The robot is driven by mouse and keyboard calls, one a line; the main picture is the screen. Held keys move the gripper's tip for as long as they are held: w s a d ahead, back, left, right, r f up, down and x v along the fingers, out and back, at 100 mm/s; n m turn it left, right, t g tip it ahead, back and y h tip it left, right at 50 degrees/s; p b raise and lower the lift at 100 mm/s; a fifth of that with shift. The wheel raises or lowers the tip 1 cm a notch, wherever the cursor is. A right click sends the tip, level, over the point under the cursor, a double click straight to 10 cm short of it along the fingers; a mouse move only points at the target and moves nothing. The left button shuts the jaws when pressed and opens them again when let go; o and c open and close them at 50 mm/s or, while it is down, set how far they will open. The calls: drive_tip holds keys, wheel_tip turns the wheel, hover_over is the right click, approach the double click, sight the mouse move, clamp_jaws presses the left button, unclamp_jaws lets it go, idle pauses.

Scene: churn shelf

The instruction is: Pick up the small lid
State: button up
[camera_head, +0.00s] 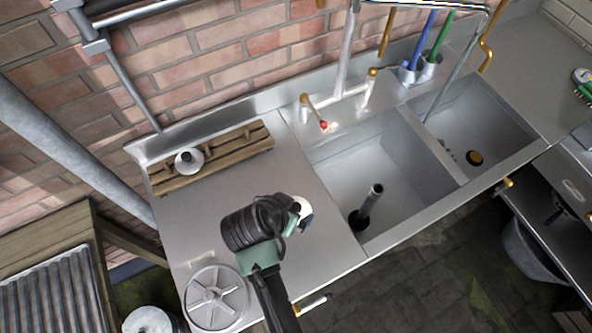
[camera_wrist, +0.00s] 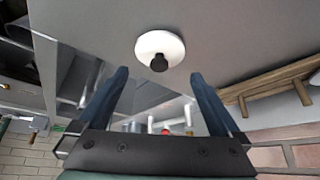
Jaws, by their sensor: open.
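A small round white lid with a black knob (camera_wrist: 172,43) lies on the steel counter, just beyond my fingertips in the wrist view. In the head view its white edge (camera_head: 306,212) shows beside my gripper (camera_head: 293,208), which hides the rest. In the wrist view my gripper (camera_wrist: 158,76) is open, with its two blue fingers apart and nothing between them. The knob lines up with the gap between the fingers. I cannot tell the exact distance to it.
A wooden rack (camera_head: 232,154) at the back left of the counter holds a small pale, round piece with a dark centre (camera_head: 187,165). A large round lid (camera_head: 215,297) lies at the front left. Double sinks (camera_head: 360,150) and a tap with a red tip (camera_head: 323,124) are right.

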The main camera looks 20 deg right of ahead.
sight(296, 207)
drive_tip(key=shift+p+x, duration=0.4)
drive_tip(key=shift+x, duration=2.15)
drive_tip(key=shift+c, duration=0.3)
drive_tip(key=c, duration=0.9)
